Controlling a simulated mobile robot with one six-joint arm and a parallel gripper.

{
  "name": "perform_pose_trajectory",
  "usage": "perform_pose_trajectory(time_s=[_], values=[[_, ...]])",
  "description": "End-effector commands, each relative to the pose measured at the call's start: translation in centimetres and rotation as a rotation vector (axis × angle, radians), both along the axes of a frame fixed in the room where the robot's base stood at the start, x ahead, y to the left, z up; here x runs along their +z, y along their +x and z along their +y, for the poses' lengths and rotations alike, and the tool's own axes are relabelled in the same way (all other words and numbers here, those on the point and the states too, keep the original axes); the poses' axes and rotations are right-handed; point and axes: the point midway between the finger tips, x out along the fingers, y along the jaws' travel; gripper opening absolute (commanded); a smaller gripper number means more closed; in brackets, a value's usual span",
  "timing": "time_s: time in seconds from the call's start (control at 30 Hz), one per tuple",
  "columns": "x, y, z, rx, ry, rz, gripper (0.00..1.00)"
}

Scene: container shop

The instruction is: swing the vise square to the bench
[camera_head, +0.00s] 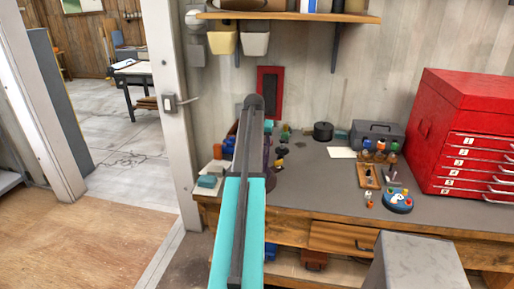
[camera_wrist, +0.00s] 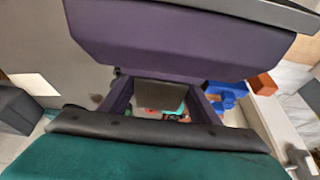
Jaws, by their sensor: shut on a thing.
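The vise (camera_head: 267,174) stands at the left end of the bench in the head view, mostly hidden behind my arm. Only dark purple parts of it show. In the wrist view a large purple body (camera_wrist: 180,40) fills the upper middle, very close, and appears to be part of the vise. My gripper (camera_wrist: 162,108) is right up against it, shut on it; the exact contact is unclear. A dark-edged teal surface crosses the bottom of that view. My gripper is hidden behind my arm in the head view. The vise's angle to the bench cannot be told.
The grey-topped bench (camera_head: 320,190) runs to the right. It carries a red drawer chest (camera_head: 465,120), a grey box (camera_head: 378,134), a black pot (camera_head: 323,131) and small bottles. Blue and teal items lie left of my arm. Floor (camera_head: 80,220) is open at left.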

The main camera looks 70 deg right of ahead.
Motion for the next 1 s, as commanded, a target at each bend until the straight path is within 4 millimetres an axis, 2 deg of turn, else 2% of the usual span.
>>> perform_pose_trajectory(time_s=[0.17,0.2,0.3,0.73,1.0], values=[[0.2,-0.4,-0.3,-0.004,-0.006,0.001,0.16],[0.2,-0.4,-0.3,-0.004,-0.006,0.001,0.61],[0.2,-0.4,-0.3,-0.004,-0.004,0.000,0.75],[0.4,-0.3,-0.1,-0.002,-0.003,0.000,0.75],[2.1,-0.3,0.7,-0.002,-0.004,-0.001,0.75]])
